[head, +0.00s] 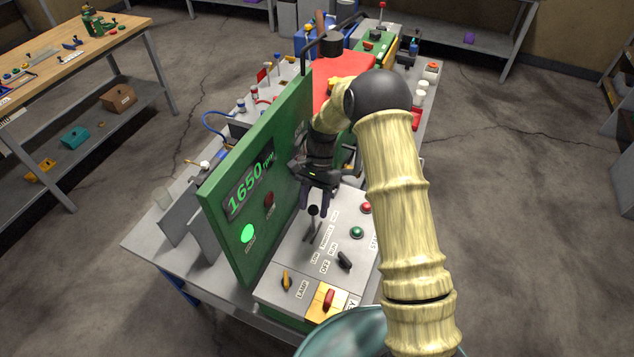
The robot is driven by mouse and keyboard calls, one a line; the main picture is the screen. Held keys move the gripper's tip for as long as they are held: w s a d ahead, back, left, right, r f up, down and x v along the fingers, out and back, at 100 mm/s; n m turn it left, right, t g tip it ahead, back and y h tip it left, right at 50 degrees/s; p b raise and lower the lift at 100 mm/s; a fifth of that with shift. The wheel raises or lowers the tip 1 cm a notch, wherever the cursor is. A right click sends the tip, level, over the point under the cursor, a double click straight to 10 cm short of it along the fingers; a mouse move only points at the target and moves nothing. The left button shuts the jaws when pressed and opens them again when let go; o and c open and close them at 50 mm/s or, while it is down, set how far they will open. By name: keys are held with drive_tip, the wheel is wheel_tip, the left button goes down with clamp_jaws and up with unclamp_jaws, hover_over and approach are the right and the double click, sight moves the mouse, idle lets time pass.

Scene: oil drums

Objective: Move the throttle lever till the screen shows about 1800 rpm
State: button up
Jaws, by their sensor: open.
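The throttle lever (312,222) is a thin stick with a dark round knob, standing in a slot on the grey control panel (270,270). Its label is partly legible as throttle. The screen (249,185) on the upright green board reads 1650 rpm in green digits. My gripper (315,207) is open, pointing down, with its dark fingers right at the lever's knob. I cannot tell whether the fingers touch the knob. My arm hides the right part of the panel.
A green lamp (248,233) is lit on the green board (232,225), beside a dark red lamp (268,199). The panel also has a green button (357,232), a black switch (344,260), an orange switch (286,280) and a red switch (328,298). The board stands close left of my gripper.

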drive_tip(key=b+v, duration=0.1)
drive_tip(key=v, duration=0.7)
drive_tip(key=shift+r+b, duration=0.2)
drive_tip(key=shift+b, duration=0.15)
drive_tip(key=s+d+r+n+t, duration=0.2)
drive_tip(key=s+d+t, duration=0.1)
drive_tip(key=s, duration=0.3)
drive_tip(key=s+d+r+n+t+h, duration=0.1)
drive_tip(key=s+d+r+n+t, duration=0.1)
drive_tip(key=s, duration=0.5)
drive_tip(key=s+d+r+n+t, duration=0.2)
drive_tip(key=s+d+n+t, duration=0.1)
drive_tip(key=s+d, duration=0.3)
drive_tip(key=shift+s+d+r+n+t+h, duration=0.15)
drive_tip(key=shift+s+r+n+t+h, duration=0.15)
drive_tip(key=shift+s+r+n+h, duration=0.25)
